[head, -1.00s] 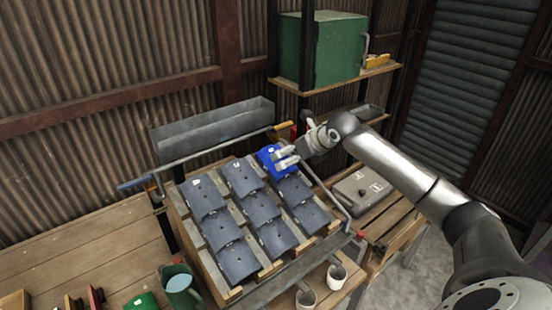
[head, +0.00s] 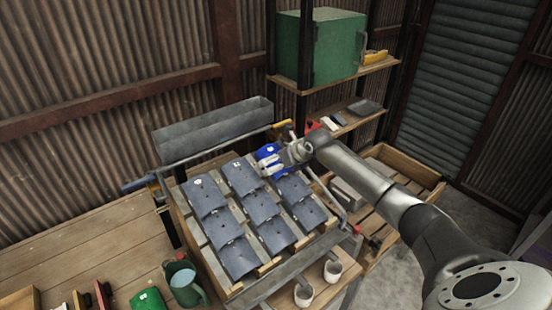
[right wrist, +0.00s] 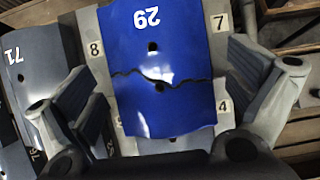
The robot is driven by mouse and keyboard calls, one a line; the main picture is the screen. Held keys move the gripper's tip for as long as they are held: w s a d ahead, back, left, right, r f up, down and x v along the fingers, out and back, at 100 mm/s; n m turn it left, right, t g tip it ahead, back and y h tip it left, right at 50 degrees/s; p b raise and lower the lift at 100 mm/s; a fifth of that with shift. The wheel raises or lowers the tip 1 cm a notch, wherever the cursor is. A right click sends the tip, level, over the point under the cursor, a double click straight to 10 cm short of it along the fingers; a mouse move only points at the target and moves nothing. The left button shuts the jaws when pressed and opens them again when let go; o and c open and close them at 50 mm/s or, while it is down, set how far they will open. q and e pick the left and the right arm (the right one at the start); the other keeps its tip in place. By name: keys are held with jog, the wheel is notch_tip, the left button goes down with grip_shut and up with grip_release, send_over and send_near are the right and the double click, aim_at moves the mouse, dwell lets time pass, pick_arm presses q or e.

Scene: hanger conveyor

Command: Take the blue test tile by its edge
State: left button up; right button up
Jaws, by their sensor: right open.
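The blue test tile (head: 266,151) lies at the top right of the sloped rack of grey tiles in the head view. In the right wrist view the blue tile (right wrist: 165,45) bears a white 29 and has a jagged dark crack across it. My right gripper (head: 271,164) is over the tile and hides part of it. In the right wrist view my right gripper (right wrist: 165,95) is open, with one finger on each side of the tile and a gap at each side. My left gripper is not in view.
Grey tiles (head: 241,176) fill the rack beside and below the blue one. A rail with a yellow end (head: 283,124) runs behind it, below a grey trough (head: 215,128). Two white cups (head: 333,271) stand at the front right. A green watering can (head: 182,280) stands at the front left.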

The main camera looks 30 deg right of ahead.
jog(key=c, duration=1.1)
jog(key=shift+r, duration=0.1)
jog(key=shift+c, duration=0.3)
jog(key=shift+r, duration=0.1)
